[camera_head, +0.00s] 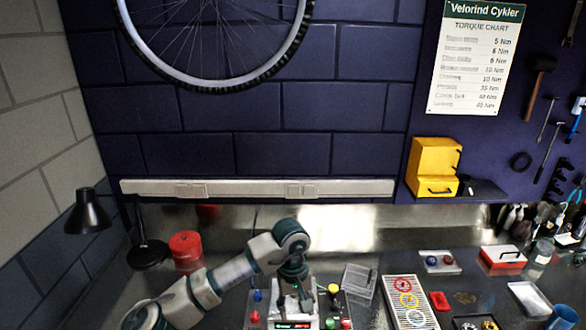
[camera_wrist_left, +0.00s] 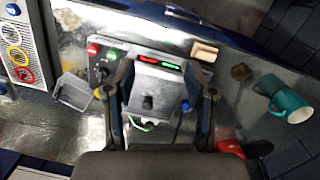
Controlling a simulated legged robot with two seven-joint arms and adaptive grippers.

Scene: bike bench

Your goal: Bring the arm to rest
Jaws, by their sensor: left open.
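My left arm comes in from the lower left of the head view, bends at a grey and teal joint, and reaches down over a control box. My left gripper (camera_head: 293,292) hangs above that box, partly hidden by the arm's own wrist. In the left wrist view the two dark fingers of the gripper (camera_wrist_left: 163,80) stand wide apart with nothing held between them. The pale box (camera_wrist_left: 158,88) with a red and a green display shows between and beyond the fingers. I cannot tell how far the fingertips are from it. My right gripper is not in view.
Buttons and knobs surround the control box. A clear tray (camera_head: 358,280) and a panel with coloured rings (camera_head: 409,302) are to its right. A red canister (camera_head: 186,252) and black lamp (camera_head: 88,212) stand left. A teal mug (camera_wrist_left: 290,105) shows in the wrist view.

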